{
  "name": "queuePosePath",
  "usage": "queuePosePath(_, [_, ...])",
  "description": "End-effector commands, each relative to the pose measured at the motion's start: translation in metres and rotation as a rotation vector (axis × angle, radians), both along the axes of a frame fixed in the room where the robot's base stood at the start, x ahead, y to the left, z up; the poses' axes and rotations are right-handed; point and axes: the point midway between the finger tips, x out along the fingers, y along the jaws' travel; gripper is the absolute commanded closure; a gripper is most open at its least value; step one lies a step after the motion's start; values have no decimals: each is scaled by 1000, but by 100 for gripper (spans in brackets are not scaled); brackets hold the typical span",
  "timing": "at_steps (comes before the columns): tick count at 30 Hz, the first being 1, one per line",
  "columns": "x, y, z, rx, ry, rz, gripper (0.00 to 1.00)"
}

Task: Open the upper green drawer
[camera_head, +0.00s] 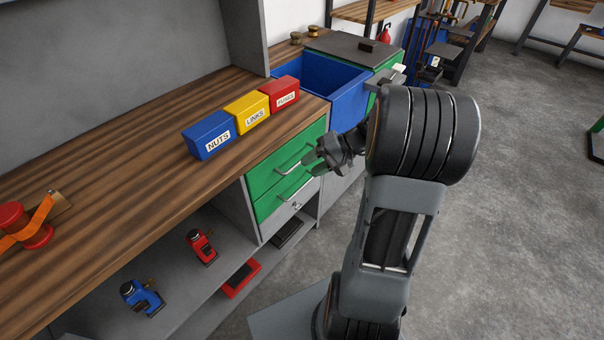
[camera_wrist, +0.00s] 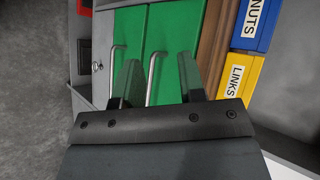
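The upper green drawer (camera_head: 264,176) is under the wooden worktop and looks shut. It shows also in the wrist view (camera_wrist: 180,28), beside the wood edge. Its silver bar handle (camera_wrist: 153,78) lies between my gripper's two dark fingers in that view. My gripper (camera_head: 322,160) is open at the right end of the drawer front. In the wrist view the fingers (camera_wrist: 159,82) stand apart on either side of the handle; I cannot tell whether they touch it. The lower green drawer (camera_head: 267,207), with its own handle (camera_wrist: 115,70), looks shut and lies just outside one finger.
Blue NUTS (camera_head: 204,145), yellow LINKS (camera_head: 241,115) and red FUSES (camera_head: 277,93) bins stand on the worktop (camera_head: 130,145). A grey drawer with a lock (camera_head: 283,221) is below the green ones. A blue bin (camera_head: 349,108) stands beyond. The floor (camera_head: 500,230) at right is clear.

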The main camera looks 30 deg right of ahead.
Motion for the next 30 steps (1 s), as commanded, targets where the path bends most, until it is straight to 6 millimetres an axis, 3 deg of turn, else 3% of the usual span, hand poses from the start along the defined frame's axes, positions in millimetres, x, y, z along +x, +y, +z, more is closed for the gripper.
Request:
queuePosePath(1, [8,-23,-28,79,-34,-68,63])
queuePosePath(6, [24,-82,-60,247,-184,-234,63])
queuePosePath(9, [27,-104,-70,296,-247,-298,63])
queuePosePath(12, [31,-114,-76,320,-285,-333,63])
queuePosePath(17, [44,-105,-80,328,-302,-344,63])
queuePosePath(30, [98,-44,-95,329,-297,-341,63])
